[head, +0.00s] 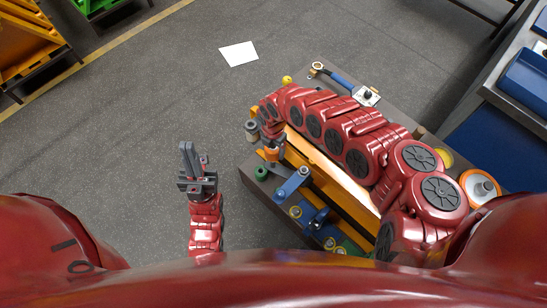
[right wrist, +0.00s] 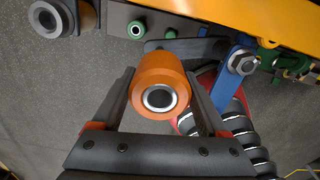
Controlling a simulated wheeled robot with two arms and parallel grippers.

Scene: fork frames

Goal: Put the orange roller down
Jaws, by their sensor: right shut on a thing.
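The orange roller (right wrist: 172,72) sits between the two fingers of my right gripper (right wrist: 161,90) in the right wrist view, its metal-lined bore facing the camera. My right gripper (head: 270,142) is shut on it. In the head view the orange roller (head: 272,154) shows just below that gripper, at the left side of the workbench (head: 247,172). I cannot tell whether its lower end touches anything. My left gripper (head: 190,160) is empty over the bare floor, left of the bench; its finger gap is unclear.
A grey roller (right wrist: 48,18) stands close by, also seen in the head view (head: 252,131). A blue lever with a bolt (right wrist: 238,72) is right of the orange roller. A green ring (head: 262,173) and an orange beam (head: 325,165) are near. White paper (head: 239,53) lies on the floor.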

